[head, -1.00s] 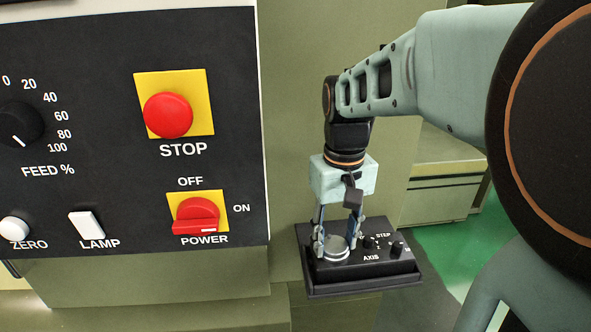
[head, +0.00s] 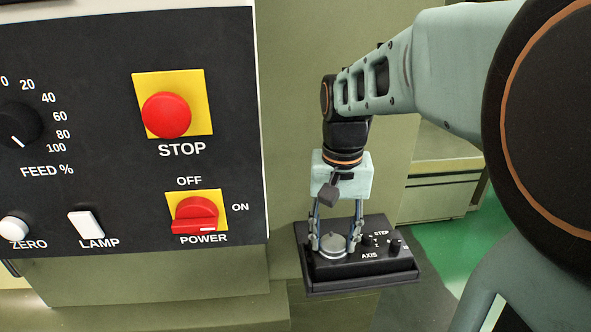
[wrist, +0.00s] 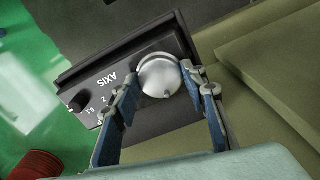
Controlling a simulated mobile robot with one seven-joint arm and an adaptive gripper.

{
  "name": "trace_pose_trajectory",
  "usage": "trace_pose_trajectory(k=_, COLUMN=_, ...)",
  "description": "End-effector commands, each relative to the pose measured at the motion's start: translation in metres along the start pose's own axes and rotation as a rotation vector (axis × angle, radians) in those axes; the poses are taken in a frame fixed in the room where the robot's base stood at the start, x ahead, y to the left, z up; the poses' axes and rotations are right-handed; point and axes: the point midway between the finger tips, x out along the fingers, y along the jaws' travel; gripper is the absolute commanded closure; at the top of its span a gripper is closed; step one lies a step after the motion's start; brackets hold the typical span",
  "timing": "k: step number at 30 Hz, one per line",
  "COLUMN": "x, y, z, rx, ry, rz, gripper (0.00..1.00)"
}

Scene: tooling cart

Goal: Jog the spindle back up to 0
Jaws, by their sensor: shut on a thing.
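A round silver handwheel (head: 333,250) sits on the left part of a black jog box (head: 345,284), beside the AXIS and STEP knobs. It also shows in the wrist view (wrist: 160,78) as a domed metal disc with a small dark mark near its lower edge. My gripper (head: 335,242) points down over the box, its two fingers on opposite sides of the wheel and shut on its rim. In the wrist view my gripper (wrist: 158,88) has one finger at each side of the wheel. No spindle or position readout is visible.
The control panel (head: 110,130) stands at the left, with a red STOP button (head: 166,115), a red POWER switch (head: 196,215) and a feed dial (head: 17,122). The AXIS knob (head: 367,240) and STEP knob (head: 394,247) are close to my fingers. Green floor lies to the right.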

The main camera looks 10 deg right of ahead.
Motion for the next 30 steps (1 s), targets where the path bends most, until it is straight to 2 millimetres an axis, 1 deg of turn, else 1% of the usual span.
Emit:
trace_pose_trajectory(k=5, x=0.0, y=0.0, z=0.0, rx=-0.001, ry=0.001, rz=0.0, gripper=0.85)
trace_pose_trajectory(k=6, x=0.0, y=0.0, z=0.0, rx=-0.001, ry=0.001, rz=0.0, gripper=0.58)
trace_pose_trajectory(k=10, x=0.0, y=0.0, z=0.0, rx=-0.001, ry=0.001, rz=0.0, gripper=0.44)
trace_pose_trajectory(k=11, x=0.0, y=0.0, z=0.0, rx=-0.001, ry=0.001, rz=0.0, gripper=0.43)
trace_pose_trajectory(k=19, x=-0.001, y=0.0, z=0.0, rx=-0.001, ry=0.001, rz=0.0, gripper=0.43)
trace_pose_trajectory(k=22, x=-0.007, y=0.0, z=-0.001, rx=-0.001, ry=0.002, rz=0.0, gripper=0.43)
trace_pose_trajectory(k=26, x=-0.028, y=0.0, z=-0.001, rx=-0.001, ry=0.005, rz=-0.001, gripper=0.43)
trace_pose_trajectory(k=30, x=-0.059, y=0.0, z=-0.002, rx=-0.001, ry=0.006, rz=-0.001, gripper=0.43)
